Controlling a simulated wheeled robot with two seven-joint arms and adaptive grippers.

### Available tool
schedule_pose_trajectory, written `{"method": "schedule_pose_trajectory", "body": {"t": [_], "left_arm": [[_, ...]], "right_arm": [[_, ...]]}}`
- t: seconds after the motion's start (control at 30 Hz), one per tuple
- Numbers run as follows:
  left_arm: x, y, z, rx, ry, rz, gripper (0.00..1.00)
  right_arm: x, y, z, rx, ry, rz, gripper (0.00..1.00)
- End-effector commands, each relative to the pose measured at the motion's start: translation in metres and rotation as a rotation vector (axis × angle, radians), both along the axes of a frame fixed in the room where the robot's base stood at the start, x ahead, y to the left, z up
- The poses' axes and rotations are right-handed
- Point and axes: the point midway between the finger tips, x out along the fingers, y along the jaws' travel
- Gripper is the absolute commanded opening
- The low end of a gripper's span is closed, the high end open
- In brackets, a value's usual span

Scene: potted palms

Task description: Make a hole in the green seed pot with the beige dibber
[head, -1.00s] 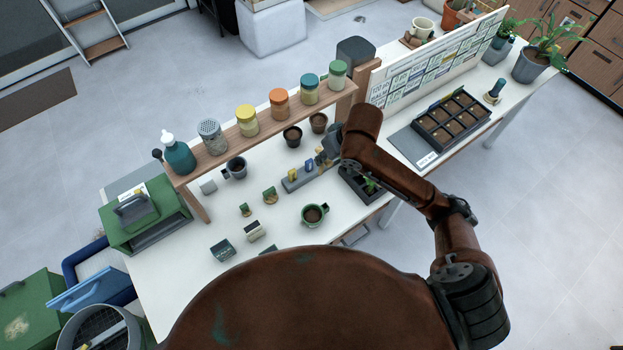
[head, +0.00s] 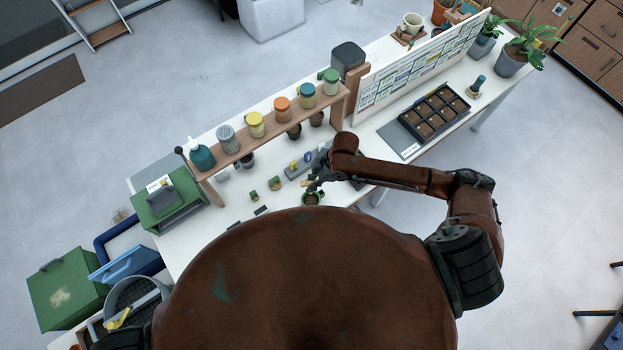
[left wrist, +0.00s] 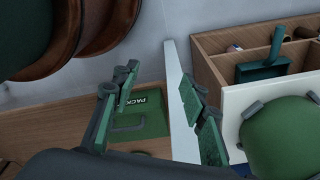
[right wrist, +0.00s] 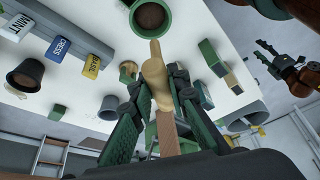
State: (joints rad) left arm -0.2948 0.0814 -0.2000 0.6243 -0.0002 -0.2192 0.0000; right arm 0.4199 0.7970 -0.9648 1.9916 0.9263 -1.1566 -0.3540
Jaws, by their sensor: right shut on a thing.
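The green seed pot (head: 311,199), filled with dark soil, stands near the table's front edge, partly hidden by my body. It shows at the top of the right wrist view (right wrist: 133,12). My right gripper (head: 316,184) is just above and beside the pot. In the right wrist view the gripper (right wrist: 158,105) is shut on the beige dibber (right wrist: 155,78), whose tip points toward the pot and overlaps its rim in the picture; whether they touch I cannot tell. My left gripper (left wrist: 160,103) is open and empty, away from the pot; it is not visible in the head view.
A grey holder (head: 297,171) with name tags stands behind the pot. A wooden shelf (head: 268,138) with several jars spans the table's back. A black seed tray (head: 434,112) lies at the right. In the left wrist view, a wooden box (left wrist: 230,55) holds a green scoop (left wrist: 266,67).

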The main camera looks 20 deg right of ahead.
Motion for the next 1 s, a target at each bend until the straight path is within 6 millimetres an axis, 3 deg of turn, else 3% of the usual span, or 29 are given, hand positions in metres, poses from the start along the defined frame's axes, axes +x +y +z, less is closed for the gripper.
{"method": "schedule_pose_trajectory", "body": {"t": [0.23, 0.63, 1.0], "left_arm": [[-0.015, 0.000, -0.011, 0.001, 0.019, 0.004, 0.40], [-0.009, -0.002, -0.051, -0.002, 0.012, 0.003, 0.40], [-0.007, -0.002, -0.058, -0.002, 0.009, 0.002, 0.40]], "right_arm": [[0.000, 0.000, -0.015, -0.001, 0.001, -0.001, 0.00], [0.000, 0.000, -0.056, -0.001, 0.000, -0.001, 0.00], [0.000, -0.001, -0.061, -0.001, 0.000, -0.001, 0.00]]}}
